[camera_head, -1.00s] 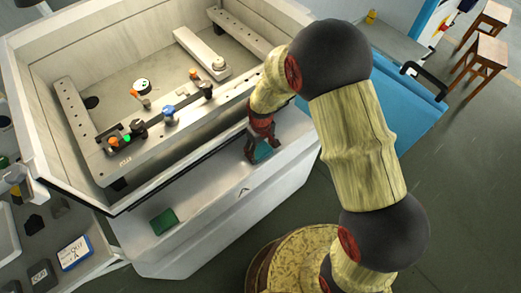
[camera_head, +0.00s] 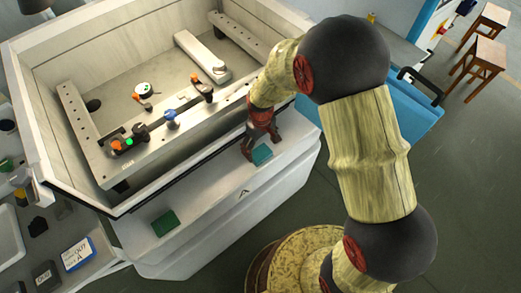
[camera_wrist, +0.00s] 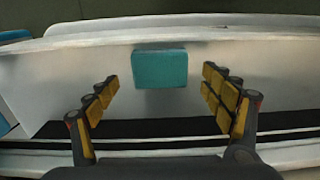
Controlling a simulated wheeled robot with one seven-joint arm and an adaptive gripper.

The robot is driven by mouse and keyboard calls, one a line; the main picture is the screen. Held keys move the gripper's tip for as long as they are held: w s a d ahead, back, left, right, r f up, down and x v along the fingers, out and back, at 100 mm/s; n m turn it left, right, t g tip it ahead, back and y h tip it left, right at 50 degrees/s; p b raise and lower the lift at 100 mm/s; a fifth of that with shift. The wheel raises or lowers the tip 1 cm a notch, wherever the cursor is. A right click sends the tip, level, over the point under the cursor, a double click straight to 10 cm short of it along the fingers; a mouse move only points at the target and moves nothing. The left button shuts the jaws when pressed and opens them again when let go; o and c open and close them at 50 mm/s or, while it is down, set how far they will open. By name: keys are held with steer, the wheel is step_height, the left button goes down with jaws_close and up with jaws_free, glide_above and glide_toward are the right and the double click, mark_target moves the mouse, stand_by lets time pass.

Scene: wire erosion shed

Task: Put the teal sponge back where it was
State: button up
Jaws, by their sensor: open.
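The teal sponge (camera_head: 262,154) lies flat on the pale front ledge (camera_head: 210,197) of the machine. In the wrist view the sponge (camera_wrist: 160,68) is a plain teal block just ahead of and partly between the fingertips. My gripper (camera_head: 261,146) is open at the ledge. In the wrist view my gripper (camera_wrist: 160,84) has a clear gap on each side of the sponge, and neither finger touches it. A darker green pad (camera_head: 165,223) lies on the same ledge, to the left.
The machine's open tank (camera_head: 125,72) stands behind the ledge, with clamps and knobs on a bar (camera_head: 150,150). A grey side bench (camera_head: 75,220) with small items and a labelled box (camera_head: 77,254) is at left. A blue cabinet (camera_head: 410,105) stands at right.

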step_height(320, 180, up, 8)
steer(key=p, duration=0.1)
steer(key=shift+f+p, duration=0.2)
steer(key=shift+p, duration=0.1)
step_height(320, 180, up, 8)
steer(key=m+t, duration=0.1)
glide_above(261, 152)
steer(key=d, duration=0.3)
steer(key=s+d+r+m+t, duration=0.1)
steer(key=s+d+r, duration=0.15)
steer(key=r, duration=0.35)
steer(key=s+d+r+m+t, duration=0.1)
steer(key=s+d+r, duration=0.1)
steer(key=s+r, duration=0.25)
steer(key=s+d+r+m+t, duration=0.1)
steer(key=s+d+r+m, duration=0.1)
steer(key=s+r, duration=0.3)
steer(key=s+d+r+m+t, duration=0.1)
steer(key=s+d+r, duration=0.3)
steer(key=s, duration=0.4)
steer(key=shift+s+d+r+m+t, duration=0.15)
steer(key=shift+d+r+m+t, duration=0.2)
steer(key=shift+r, duration=0.2)
steer(key=shift+a, duration=0.1)
steer(key=shift+c, duration=0.8)
